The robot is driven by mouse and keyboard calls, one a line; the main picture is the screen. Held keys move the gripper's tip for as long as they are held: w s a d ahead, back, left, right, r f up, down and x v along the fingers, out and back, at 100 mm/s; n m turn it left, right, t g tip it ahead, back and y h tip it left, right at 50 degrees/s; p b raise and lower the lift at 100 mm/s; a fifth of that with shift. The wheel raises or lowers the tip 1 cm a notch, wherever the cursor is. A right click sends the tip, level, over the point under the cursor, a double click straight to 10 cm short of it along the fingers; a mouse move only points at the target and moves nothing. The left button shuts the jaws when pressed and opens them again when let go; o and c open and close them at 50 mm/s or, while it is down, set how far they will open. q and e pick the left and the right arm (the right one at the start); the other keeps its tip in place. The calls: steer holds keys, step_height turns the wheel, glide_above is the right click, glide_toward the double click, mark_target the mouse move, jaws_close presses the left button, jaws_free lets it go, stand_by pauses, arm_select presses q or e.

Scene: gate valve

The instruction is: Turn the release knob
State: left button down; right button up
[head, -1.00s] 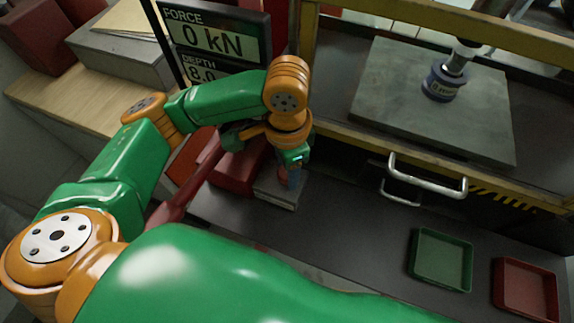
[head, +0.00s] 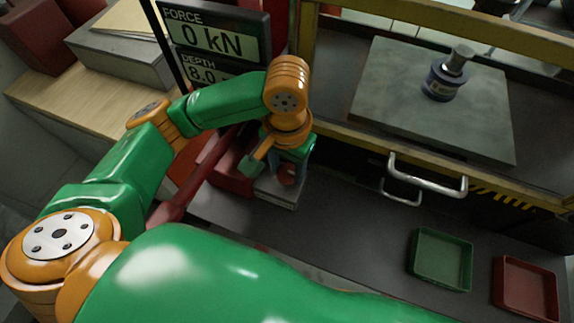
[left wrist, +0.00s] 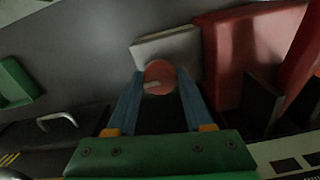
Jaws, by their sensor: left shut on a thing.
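The release knob (left wrist: 160,73) is a round red-orange knob with a pale mark, on a light grey block (left wrist: 168,48) in the left wrist view. My left gripper (left wrist: 160,82) is shut on it, with one blue finger on each side. In the head view the knob (head: 287,174) shows partly under the left gripper (head: 288,170), and the rest is hidden by the wrist. My right gripper is not in view.
A red housing (head: 232,172) and red lever (head: 188,186) are close to the left arm. The display (head: 218,40) reads 0 kN. A dark cylindrical part (head: 440,84) stands on the press plate (head: 395,90). Green (head: 440,260) and red (head: 525,287) trays lie at right.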

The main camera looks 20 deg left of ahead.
mark_target(287, 171)
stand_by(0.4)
arm_select(q)
steer(key=shift+c, duration=1.4)
jaws_free()
step_height(287, 171, up, 7)
steer(key=shift+r, duration=0.1)
